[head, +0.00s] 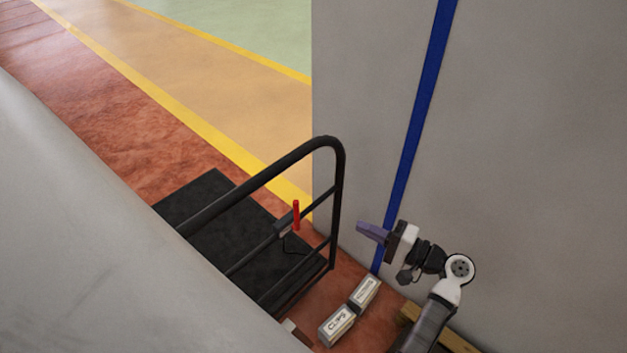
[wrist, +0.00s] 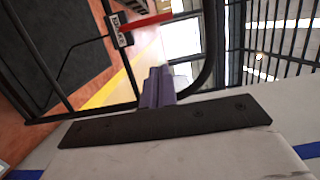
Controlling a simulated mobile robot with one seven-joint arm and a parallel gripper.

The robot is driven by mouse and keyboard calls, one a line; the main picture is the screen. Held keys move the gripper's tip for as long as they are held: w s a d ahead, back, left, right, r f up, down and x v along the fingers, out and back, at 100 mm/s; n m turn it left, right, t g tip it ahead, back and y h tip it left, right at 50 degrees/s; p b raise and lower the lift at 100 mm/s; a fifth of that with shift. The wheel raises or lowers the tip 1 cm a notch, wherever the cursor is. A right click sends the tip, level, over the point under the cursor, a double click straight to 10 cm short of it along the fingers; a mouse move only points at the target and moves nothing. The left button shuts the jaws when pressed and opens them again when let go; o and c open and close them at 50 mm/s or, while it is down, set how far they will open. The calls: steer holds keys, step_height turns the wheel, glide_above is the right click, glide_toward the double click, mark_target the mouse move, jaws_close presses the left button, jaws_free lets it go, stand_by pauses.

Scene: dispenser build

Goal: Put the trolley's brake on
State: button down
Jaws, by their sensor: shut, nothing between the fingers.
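The trolley (head: 186,206) has a flat black deck and a black tubular handle frame; its deck also shows at the upper left of the wrist view (wrist: 50,35). The brake lever (head: 296,214) is red and stands upright on the handle frame. In the wrist view the red lever (wrist: 150,22) sticks out from a small labelled plate (wrist: 120,36), whose text is too small to read. My gripper (head: 361,229) is shut and empty, to the right of the handle frame and apart from the lever. Its purple fingers (wrist: 157,72) are together in the wrist view.
Two labelled boxes (head: 338,325) lie on the red floor below my gripper, one marked CLIPS. A grey wall (head: 520,130) with a blue stripe stands close behind the arm. A wooden edge (head: 440,335) shows at the bottom right. Open floor lies beyond the trolley.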

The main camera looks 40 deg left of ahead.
steer(key=shift+a, duration=0.15)
steer(key=p, duration=0.3)
glide_toward(295, 215)
steer(key=w+a, duration=0.4)
steer(key=s+a, duration=0.1)
steer(key=s+a+p, duration=0.1)
steer(key=shift+s+a+r, duration=0.15)
steer(key=shift+s+r, duration=0.1)
steer(key=shift+s, duration=0.1)
